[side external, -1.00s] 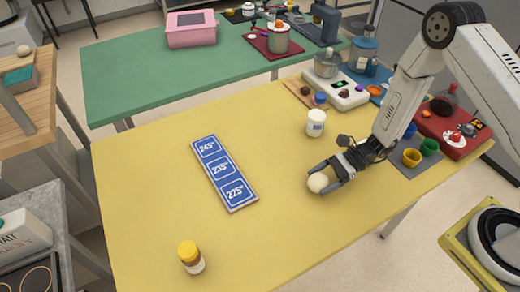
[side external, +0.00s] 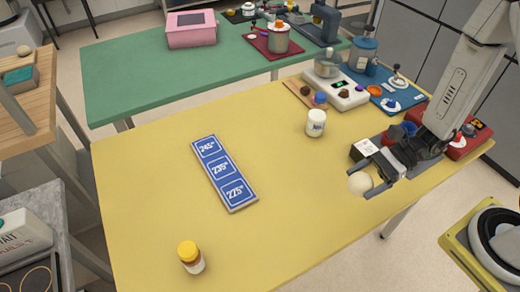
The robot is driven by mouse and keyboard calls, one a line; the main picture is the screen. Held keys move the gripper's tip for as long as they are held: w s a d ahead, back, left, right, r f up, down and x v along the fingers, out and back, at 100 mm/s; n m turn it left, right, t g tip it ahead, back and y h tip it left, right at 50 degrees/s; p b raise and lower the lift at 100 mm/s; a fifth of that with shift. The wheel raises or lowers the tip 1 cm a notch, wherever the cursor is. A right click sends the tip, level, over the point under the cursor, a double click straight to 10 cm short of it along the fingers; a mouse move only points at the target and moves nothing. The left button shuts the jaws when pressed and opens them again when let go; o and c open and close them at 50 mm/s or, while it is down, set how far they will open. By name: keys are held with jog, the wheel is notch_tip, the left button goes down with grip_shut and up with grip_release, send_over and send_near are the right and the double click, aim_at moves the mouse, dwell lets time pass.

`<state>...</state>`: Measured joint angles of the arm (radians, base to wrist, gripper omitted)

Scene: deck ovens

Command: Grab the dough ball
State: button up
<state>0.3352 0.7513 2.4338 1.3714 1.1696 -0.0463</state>
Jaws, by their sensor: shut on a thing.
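The dough ball (side external: 360,183) is a pale cream ball near the right side of the yellow table (side external: 290,240). My gripper (side external: 364,184) is shut on it, with the fingers on either side of the ball. The ball appears raised above the table top, though its exact height is hard to judge from this view. Part of the ball is hidden by the fingers.
A blue sign board with temperatures (side external: 224,174) lies mid-table. A yellow-capped jar (side external: 190,257) stands at the front, a white jar (side external: 316,122) further back. A white scale (side external: 341,92) and a red tray (side external: 462,142) crowd the back right. The table's middle front is clear.

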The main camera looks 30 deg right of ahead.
jog(key=shift+s+d+r, duration=0.15)
jog(key=shift+s+r, duration=0.15)
jog(key=shift+s, duration=0.35)
jog(key=shift+s+d+r, duration=0.15)
jog(key=shift+s+r, duration=0.15)
jog(key=shift+s, duration=0.35)
jog(key=shift+s+d+r, duration=0.15)
jog(key=shift+s+r, duration=0.15)
jog(key=shift+s, duration=0.35)
jog(key=shift+w, duration=0.1)
